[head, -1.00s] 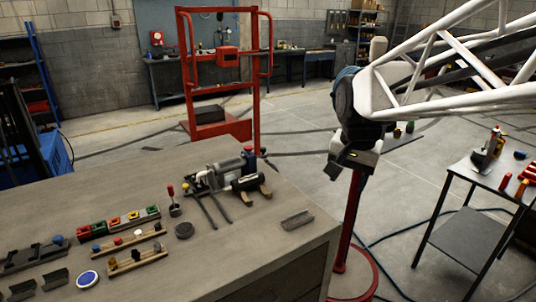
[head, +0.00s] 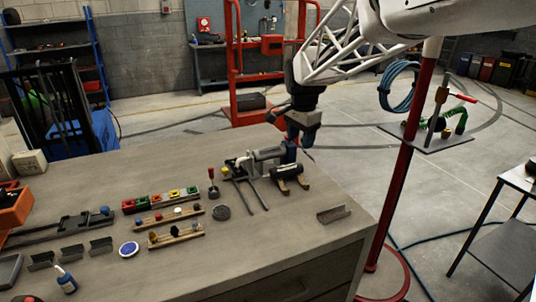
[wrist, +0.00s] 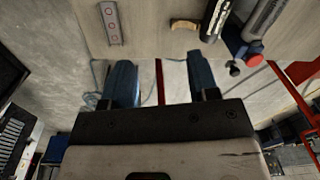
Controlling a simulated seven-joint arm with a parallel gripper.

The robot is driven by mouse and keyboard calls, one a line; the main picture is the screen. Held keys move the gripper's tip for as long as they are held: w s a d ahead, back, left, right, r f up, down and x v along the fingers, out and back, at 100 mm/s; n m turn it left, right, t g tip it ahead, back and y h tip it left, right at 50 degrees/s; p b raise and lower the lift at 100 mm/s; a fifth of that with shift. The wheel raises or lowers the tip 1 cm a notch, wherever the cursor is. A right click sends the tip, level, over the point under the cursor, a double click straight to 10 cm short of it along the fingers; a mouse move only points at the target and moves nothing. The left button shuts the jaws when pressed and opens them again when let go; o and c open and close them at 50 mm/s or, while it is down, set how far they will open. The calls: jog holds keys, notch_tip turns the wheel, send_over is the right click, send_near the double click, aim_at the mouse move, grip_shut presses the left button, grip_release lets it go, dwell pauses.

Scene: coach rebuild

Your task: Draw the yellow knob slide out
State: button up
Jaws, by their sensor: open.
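A small yellow knob (head: 224,171) shows at the left end of a grey and white machine (head: 262,160) on the bench. I cannot tell from here whether it is on a slide. My gripper (head: 307,152) hangs at the bench's back edge, right of the machine and apart from the yellow knob. In the wrist view my gripper (wrist: 162,82) has two blue fingers, wide apart with nothing between them. The yellow knob is not visible there.
Dark rods (head: 256,193) lie in front of the machine. A metal channel (head: 334,214) lies right. A red post (head: 393,195) rises beyond the bench.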

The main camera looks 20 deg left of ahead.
jog(key=w+a+f+m, duration=0.1)
jog(key=w+a+f, duration=0.1)
jog(key=a, duration=0.5)
jog(key=w+a+f, duration=0.1)
jog(key=a+f, duration=0.2)
jog(key=a, duration=0.3)
jog(key=m, duration=0.2)
send_over(225, 169)
jog(key=shift+g, duration=0.4)
notch_tip(225, 169, down, 7)
jog(key=shift+w+a+r, duration=0.1)
jog(key=shift+w+a, duration=0.05)
jog(key=shift+f, duration=3.95)
grip_shut()
